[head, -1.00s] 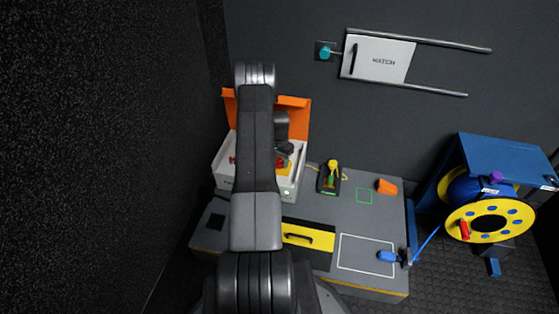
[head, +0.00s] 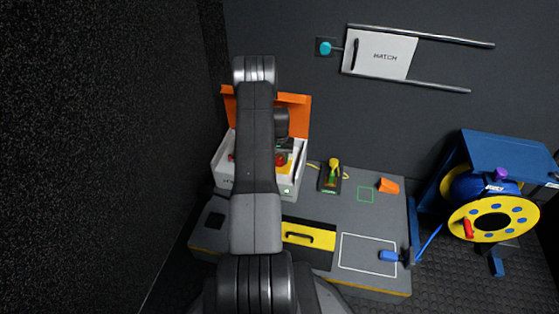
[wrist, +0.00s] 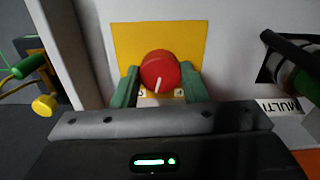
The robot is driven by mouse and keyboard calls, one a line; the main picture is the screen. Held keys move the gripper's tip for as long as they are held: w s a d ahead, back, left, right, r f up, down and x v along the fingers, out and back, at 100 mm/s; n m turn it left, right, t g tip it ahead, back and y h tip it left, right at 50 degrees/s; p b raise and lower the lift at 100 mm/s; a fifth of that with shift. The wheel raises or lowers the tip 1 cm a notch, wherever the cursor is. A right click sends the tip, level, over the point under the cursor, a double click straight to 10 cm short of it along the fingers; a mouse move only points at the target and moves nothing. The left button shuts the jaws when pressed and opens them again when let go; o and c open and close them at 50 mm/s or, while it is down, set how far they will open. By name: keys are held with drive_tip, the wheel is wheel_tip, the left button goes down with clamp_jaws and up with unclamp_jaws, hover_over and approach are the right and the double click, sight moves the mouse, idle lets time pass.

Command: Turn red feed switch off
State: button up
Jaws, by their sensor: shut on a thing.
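The red feed switch is a round red knob (wrist: 160,72) with a white pointer line, on a yellow plate (wrist: 130,42) on a white panel. In the wrist view the pointer points down, leaning slightly left. Small white labels below it are partly hidden. My gripper (wrist: 161,82) has its green fingers on either side of the knob, shut on it. In the head view the red knob (head: 281,160) shows small inside the white box, beside my arm, which hides much of the box. My gripper (head: 284,146) is partly hidden there.
The white box (head: 223,181) has a raised orange lid (head: 294,99). A blue reel stand (head: 500,152) is at right.

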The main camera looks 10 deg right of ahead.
drive_tip(key=n+b, duration=0.1)
drive_tip(key=n, duration=0.4)
drive_tip(key=shift+w+n, duration=0.1)
drive_tip(key=shift+n, duration=0.2)
drive_tip(key=n+b, duration=0.1)
drive_tip(key=n, duration=0.4)
drive_tip(key=shift+n, duration=0.3)
drive_tip(key=o, duration=1)
wheel_tip(320, 180, up, 14)
drive_tip(key=p, duration=0.4)
drive_tip(key=shift+f, duration=0.1)
